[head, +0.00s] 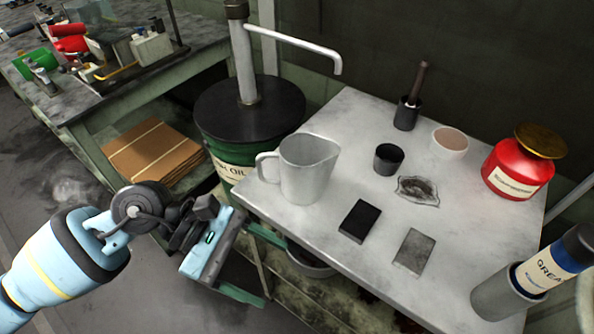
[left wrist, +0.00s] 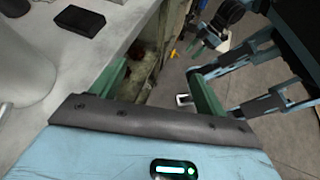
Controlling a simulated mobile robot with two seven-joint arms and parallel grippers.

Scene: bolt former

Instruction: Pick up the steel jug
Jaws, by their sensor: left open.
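The steel jug (head: 308,172) stands upright on the grey table, near its left edge, with its handle toward the left. In the left wrist view a pale grey curved body, likely the jug (left wrist: 22,62), fills the left side. My left gripper (head: 254,264) is beside the table's left edge, below and left of the jug and apart from it. Its two green fingers are spread with nothing between them, as the left wrist view also shows (left wrist: 160,88).
The table (head: 300,225) also holds a black block (head: 360,221), a grey block (head: 414,251), a dark cup (head: 388,159), a pale cup (head: 450,142), a red can (head: 508,172) and a grease tube (head: 548,268). A green oil drum (head: 232,152) stands behind the jug.

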